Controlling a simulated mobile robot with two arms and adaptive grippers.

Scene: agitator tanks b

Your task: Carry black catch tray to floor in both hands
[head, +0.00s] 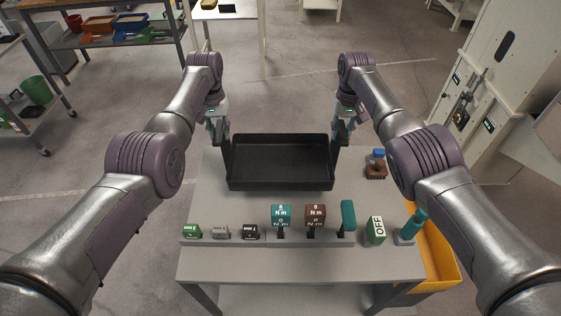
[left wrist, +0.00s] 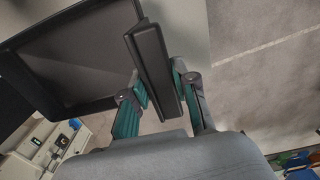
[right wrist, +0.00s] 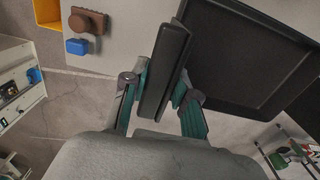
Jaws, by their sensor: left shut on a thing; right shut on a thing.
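The black catch tray (head: 281,160) is a wide rectangular tray at the far edge of the grey table (head: 210,210). It looks level; I cannot tell whether it rests on the table or hangs just above it. My left gripper (head: 222,140) is shut on the tray's left handle, with the teal fingers on both sides of the black handle (left wrist: 155,72) in the left wrist view. My right gripper (head: 341,138) is shut on the right handle, also seen in the right wrist view (right wrist: 165,75). The tray appears empty.
On the table's near part stand a row of small labelled blocks (head: 281,216), an OFF sign (head: 376,230) and a teal-handled tool (head: 413,225). A brown and blue part (head: 376,165) lies right of the tray. A yellow bin (head: 437,255) hangs at the right.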

